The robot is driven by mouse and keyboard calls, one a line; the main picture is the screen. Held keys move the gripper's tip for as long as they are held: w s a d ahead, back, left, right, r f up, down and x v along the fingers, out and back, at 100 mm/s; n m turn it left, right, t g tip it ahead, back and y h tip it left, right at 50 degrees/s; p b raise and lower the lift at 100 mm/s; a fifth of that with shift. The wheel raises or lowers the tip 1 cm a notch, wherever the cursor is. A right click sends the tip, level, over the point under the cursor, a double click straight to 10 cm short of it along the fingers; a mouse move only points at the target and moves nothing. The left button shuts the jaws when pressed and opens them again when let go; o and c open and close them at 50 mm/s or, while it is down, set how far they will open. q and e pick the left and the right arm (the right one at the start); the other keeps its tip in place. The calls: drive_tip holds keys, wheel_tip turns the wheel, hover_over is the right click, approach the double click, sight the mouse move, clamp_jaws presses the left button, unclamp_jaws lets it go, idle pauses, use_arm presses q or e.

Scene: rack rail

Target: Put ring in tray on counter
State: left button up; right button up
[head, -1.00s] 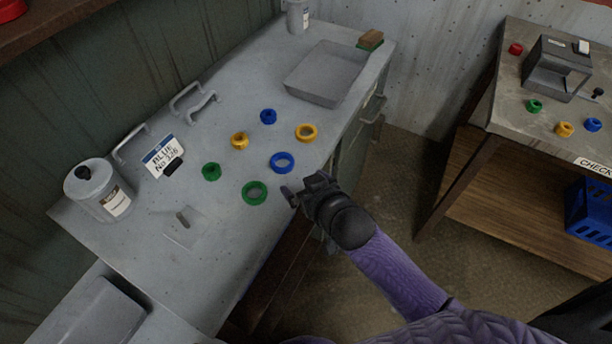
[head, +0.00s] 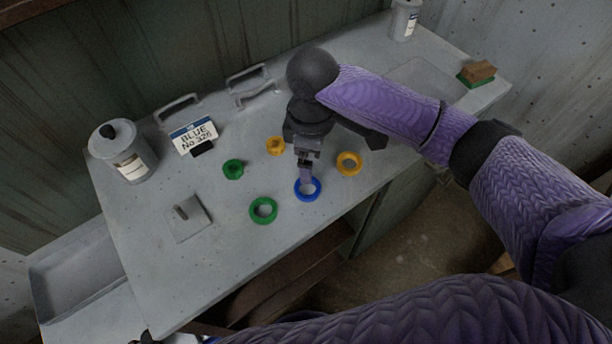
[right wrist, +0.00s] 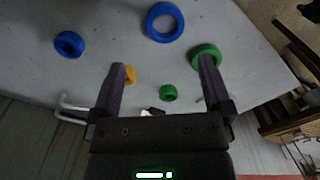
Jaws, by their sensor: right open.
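A blue ring (head: 317,191) lies flat on the counter (head: 210,270) near its front edge. It also shows in the right wrist view (right wrist: 152,30), beyond the fingertips. My right gripper (head: 306,172) is above the back of this ring, pointing down. In the right wrist view my right gripper (right wrist: 162,68) is open, with nothing held between its fingers. The grey tray (head: 428,74) is at the right end of the counter, mostly hidden behind my right arm. A sign (head: 193,138) reads "BLUE No 326".
A green ring (head: 263,220) and a yellow ring (head: 349,172) flank the blue ring. Smaller green (head: 233,169), yellow (head: 275,146) and blue (right wrist: 69,44) pieces lie nearby. A canister (head: 124,155) and handles (head: 177,107) stand at the back; a sponge block (head: 477,73) is far right.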

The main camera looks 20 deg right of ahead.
sight(308, 191)
drive_tip(key=f+b, duration=0.1)
drive_tip(key=f, duration=0.2)
drive_tip(key=f+b, duration=0.1)
drive_tip(key=f, duration=0.2)
drive_tip(key=f+b, duration=0.1)
drive_tip(key=f, duration=0.2)
drive_tip(key=shift+s+a+f+b, duration=0.15)
drive_tip(key=shift+s+a+b, duration=0.05)
drive_tip(key=shift+a+b, duration=0.15)
use_arm(q)
drive_tip(key=f, duration=0.1)
drive_tip(key=a+f, duration=0.1)
drive_tip(key=f, duration=0.1)
drive_tip(key=shift+s+a+f, duration=0.2)
drive_tip(key=shift+s+f, duration=0.1)
drive_tip(key=shift+f, duration=0.05)
